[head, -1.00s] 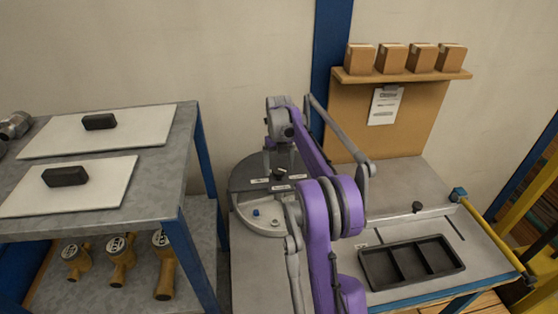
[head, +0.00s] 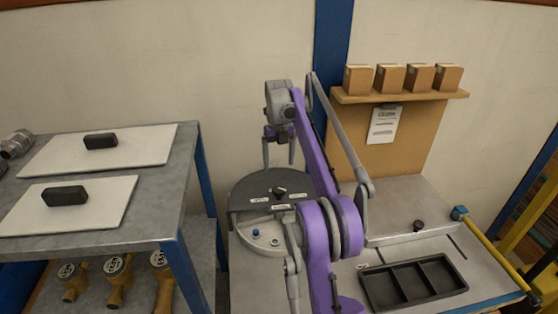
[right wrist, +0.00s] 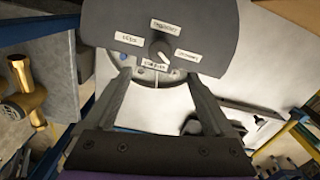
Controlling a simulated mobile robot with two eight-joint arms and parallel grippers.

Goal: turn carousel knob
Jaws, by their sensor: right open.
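The carousel (head: 242,192) is a round grey unit with a dark half-disc cover bearing several white labels. Its small knob (head: 279,191) stands at the middle of the cover. In the right wrist view the knob (right wrist: 160,48) has a pale pointer mark and sits among the labels. My right gripper (head: 279,158) points down above the carousel, fingers apart and empty. In the right wrist view its fingertips (right wrist: 158,72) are spread on either side, with the knob lying between and beyond them. My left gripper is not in view.
A dark compartment tray (head: 365,288) lies at the right of the bench. A shelf with several boxes (head: 390,78) stands behind. A grey table at left carries white boards (head: 62,218), with brass meter bodies (head: 118,278) below. My right arm hides part of the bench.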

